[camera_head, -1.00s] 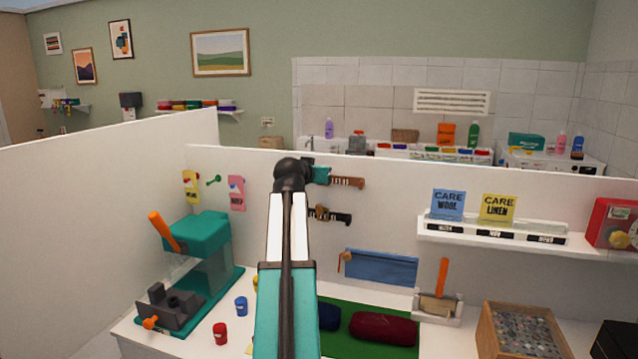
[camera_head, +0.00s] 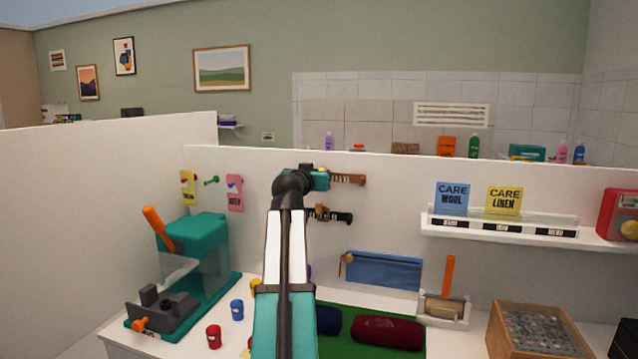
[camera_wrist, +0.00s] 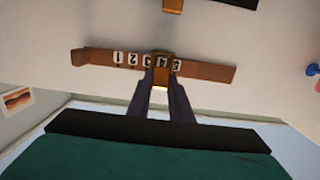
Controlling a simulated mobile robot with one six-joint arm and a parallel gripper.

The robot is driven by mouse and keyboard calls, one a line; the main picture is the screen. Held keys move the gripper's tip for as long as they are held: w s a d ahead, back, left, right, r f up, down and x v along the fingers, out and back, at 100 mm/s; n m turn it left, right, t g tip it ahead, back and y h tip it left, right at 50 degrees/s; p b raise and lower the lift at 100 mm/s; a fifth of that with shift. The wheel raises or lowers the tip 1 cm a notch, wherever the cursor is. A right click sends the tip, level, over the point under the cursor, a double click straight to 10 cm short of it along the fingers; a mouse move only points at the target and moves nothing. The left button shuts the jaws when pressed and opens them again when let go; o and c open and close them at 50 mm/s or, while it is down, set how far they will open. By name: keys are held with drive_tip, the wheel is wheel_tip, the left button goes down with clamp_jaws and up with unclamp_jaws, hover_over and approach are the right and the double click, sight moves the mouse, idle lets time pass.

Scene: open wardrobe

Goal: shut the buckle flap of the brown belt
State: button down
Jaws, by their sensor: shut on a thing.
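The brown belt (camera_head: 349,180) is on the white partition, level, beyond the end of my arm; my arm hides its left part. How far the flap is closed cannot be told. In the head view my gripper (camera_head: 320,180) shows only as a teal end with its fingers unclear.
A black belt (camera_head: 342,218) with a tan buckle hangs just below. A blue cloth (camera_head: 383,271) is lower on the partition. A shelf with care cards (camera_head: 500,229) is to the right. A teal press (camera_head: 205,250) stands at left. The partition around the belts is mostly bare.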

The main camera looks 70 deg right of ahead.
drive_tip(key=shift+d+f+h+b, duration=0.2)
drive_tip(key=shift+f+h+b, duration=0.6)
drive_tip(key=shift+b, duration=4.2)
drive_tip(key=shift+d+f+h+b, duration=0.25)
drive_tip(key=shift+h+b, duration=0.95)
drive_tip(key=shift+b, duration=3.8)
drive_tip(key=h+b, duration=0.1)
drive_tip(key=b, duration=0.7)
drive_tip(key=f+h+b, duration=0.1)
drive_tip(key=b, duration=0.7)
drive_tip(key=shift+d+h, duration=0.2)
drive_tip(key=shift+h, duration=0.1)
drive_tip(key=b, duration=0.3)
drive_tip(key=shift+r, duration=0.1)
drive_tip(key=shift+r+h+b, duration=0.1)
drive_tip(key=shift+h+b, duration=0.2)
drive_tip(key=shift+b, duration=0.1)
drive_tip(key=c, duration=1.6)
unclamp_jaws()
drive_tip(key=shift+a, duration=0.1)
drive_tip(key=shift+p+v, duration=1.45)
drive_tip(key=shift+v, duration=5.3)
